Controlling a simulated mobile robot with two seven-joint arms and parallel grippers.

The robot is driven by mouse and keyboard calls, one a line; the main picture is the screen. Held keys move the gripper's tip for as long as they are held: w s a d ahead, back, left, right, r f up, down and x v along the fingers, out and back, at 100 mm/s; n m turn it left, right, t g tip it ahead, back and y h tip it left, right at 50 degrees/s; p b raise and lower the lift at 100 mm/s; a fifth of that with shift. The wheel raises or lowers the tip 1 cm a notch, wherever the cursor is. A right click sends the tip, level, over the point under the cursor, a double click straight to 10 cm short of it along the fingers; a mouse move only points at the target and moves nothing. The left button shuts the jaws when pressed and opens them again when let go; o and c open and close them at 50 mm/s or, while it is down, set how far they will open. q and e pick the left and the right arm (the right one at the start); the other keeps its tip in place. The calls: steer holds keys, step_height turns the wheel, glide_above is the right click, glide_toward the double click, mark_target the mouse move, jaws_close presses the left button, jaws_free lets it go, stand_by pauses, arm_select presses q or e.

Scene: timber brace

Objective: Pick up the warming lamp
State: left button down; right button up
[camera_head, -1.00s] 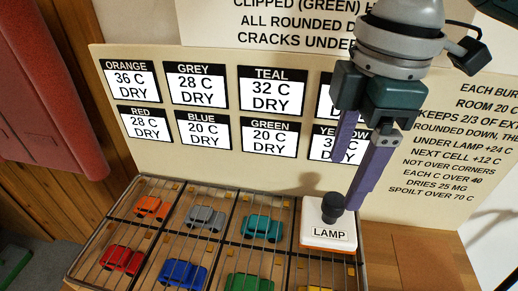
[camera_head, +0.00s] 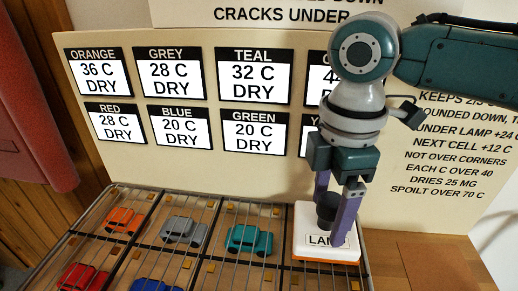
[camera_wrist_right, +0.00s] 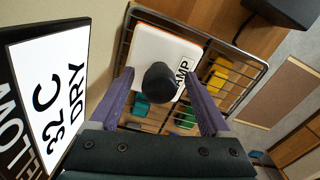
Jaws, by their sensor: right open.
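The warming lamp (camera_head: 312,251) is a white block with an orange lower edge, a dark round knob (camera_head: 327,207) on top and a LAMP label. It sits on the wire rack at its far right cell. My right gripper (camera_head: 333,222) is open, pointing down, with its purple fingers on either side of the knob in the head view. In the right wrist view the knob (camera_wrist_right: 160,82) shows between the two open fingers (camera_wrist_right: 160,104). I cannot tell whether the fingers touch it. My left gripper is not in view.
The wire rack (camera_head: 205,205) holds toy cars in cells: orange (camera_head: 123,220), grey (camera_head: 184,231), teal (camera_head: 249,240), red (camera_head: 83,277) and others. A board (camera_head: 225,150) with temperature cards stands upright close behind the rack and my right gripper.

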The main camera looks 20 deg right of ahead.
steer(key=shift+f, duration=0.3)
jaws_close()
stand_by(0.5)
steer(key=shift+r, duration=0.1)
